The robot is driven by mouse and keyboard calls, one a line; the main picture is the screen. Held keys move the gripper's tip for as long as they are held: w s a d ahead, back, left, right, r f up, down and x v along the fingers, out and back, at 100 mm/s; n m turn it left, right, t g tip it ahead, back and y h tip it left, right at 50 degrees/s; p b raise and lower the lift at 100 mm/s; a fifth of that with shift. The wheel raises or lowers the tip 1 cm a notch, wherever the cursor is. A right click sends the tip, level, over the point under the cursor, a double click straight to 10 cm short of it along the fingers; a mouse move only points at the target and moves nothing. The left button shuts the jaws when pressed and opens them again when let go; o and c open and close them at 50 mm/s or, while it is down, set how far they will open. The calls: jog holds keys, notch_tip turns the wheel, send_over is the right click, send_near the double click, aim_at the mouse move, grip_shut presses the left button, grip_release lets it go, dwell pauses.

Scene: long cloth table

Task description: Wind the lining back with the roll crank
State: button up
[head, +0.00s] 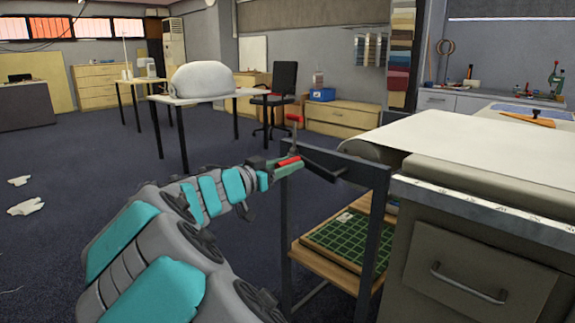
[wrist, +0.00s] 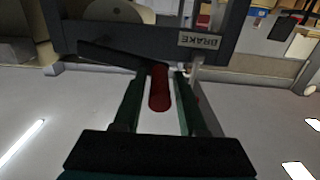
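The roll crank (head: 322,166) is a dark arm at the frame beside the table's end. Its red handle (head: 289,161) is at my gripper (head: 282,168). In the wrist view the red handle (wrist: 159,90) stands between the two fingers of my gripper (wrist: 160,85), with a gap on either side. The gripper is open around it. The dark crank arm (wrist: 112,57) runs left from the handle. The lining (head: 470,135) lies pale over the table top, and its roll (head: 366,150) hangs at the near end. The roll's end face (wrist: 118,13) shows in the wrist view.
A "BRAKE" label (wrist: 200,41) is on the dark frame, near a lever partly hidden by the right finger. An upright lever with a red knob (head: 295,118) stands behind my gripper. A green mat (head: 345,238) lies on the lower shelf.

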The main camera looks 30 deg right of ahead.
grip_shut()
dwell(1.1)
